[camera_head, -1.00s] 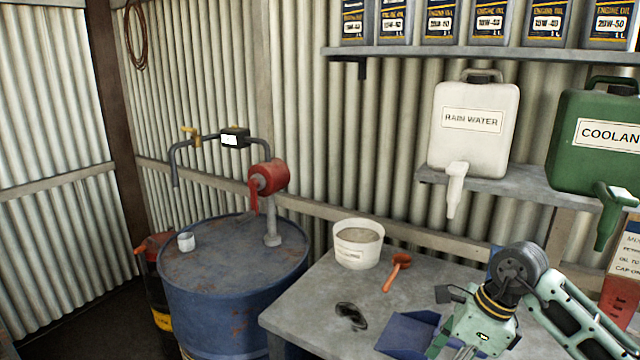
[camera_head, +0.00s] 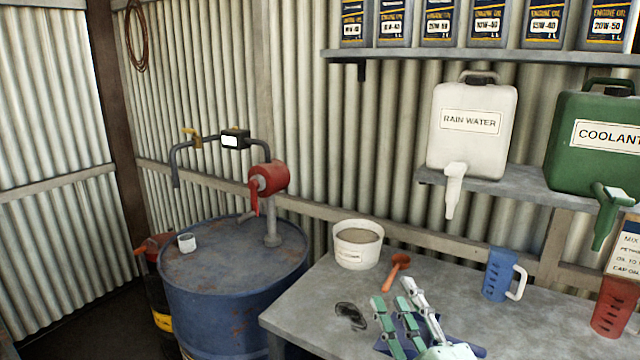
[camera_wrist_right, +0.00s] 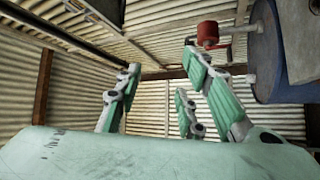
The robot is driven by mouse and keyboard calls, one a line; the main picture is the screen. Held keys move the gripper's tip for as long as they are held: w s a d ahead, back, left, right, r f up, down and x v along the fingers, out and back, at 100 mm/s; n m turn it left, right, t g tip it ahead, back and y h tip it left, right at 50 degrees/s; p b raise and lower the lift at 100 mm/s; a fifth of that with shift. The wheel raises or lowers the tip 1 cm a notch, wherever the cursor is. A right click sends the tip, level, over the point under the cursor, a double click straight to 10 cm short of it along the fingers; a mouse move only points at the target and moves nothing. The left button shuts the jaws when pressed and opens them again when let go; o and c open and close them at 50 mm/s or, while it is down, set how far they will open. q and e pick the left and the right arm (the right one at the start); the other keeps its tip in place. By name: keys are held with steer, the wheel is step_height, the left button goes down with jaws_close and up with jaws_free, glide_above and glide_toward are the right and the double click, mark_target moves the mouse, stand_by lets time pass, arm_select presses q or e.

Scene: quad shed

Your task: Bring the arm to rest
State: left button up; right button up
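My right gripper (camera_head: 400,294) is at the bottom of the head view, in front of the bench's blue item. Its pale green fingers point up and are spread apart, with nothing between them. In the right wrist view the same gripper (camera_wrist_right: 163,72) shows its fingers apart and empty, with the shed walls behind. The rest of my right arm is below the head view's edge. My left gripper is not in view.
The grey bench (camera_head: 310,310) carries a white tub (camera_head: 358,248), an orange scoop (camera_head: 396,270), a dark small object (camera_head: 350,315), a blue jug (camera_head: 500,275) and a red jug (camera_head: 613,308). A blue drum (camera_head: 230,300) with a red pump (camera_head: 268,179) stands left.

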steer(key=s+d+f+m+g+h, duration=0.2)
steer(key=s+d+f+m+g, duration=0.15)
steer(key=f, duration=0.35)
steer(key=s+d+f+m+g+h, duration=0.2)
steer(key=s+f+m+g+h, duration=0.1)
steer(key=f+m, duration=0.3)
steer(key=s+d+f+m+g+h, duration=0.2)
steer(key=s+d+f+m+g, duration=0.15)
steer(key=f, duration=0.45)
steer(key=s+a+f+m+g+y, duration=0.1)
steer(key=s+f+g, duration=0.35)
steer(key=s, duration=0.45)
steer(key=s+a+f+m+g, duration=0.1)
steer(key=s+a+f+g, duration=0.15)
steer(key=s+f, duration=0.55)
step_height(320, 180, down, 23)
steer(key=s+g, duration=0.2)
steer(key=s, duration=0.1)
steer(key=s+d+f, duration=0.2)
steer(key=s+f, duration=0.6)
steer(key=s+d+f, duration=0.2)
steer(key=s+f, duration=0.7)
steer(key=shift+s+f+g, duration=0.15)
steer(key=shift+g, duration=0.25)
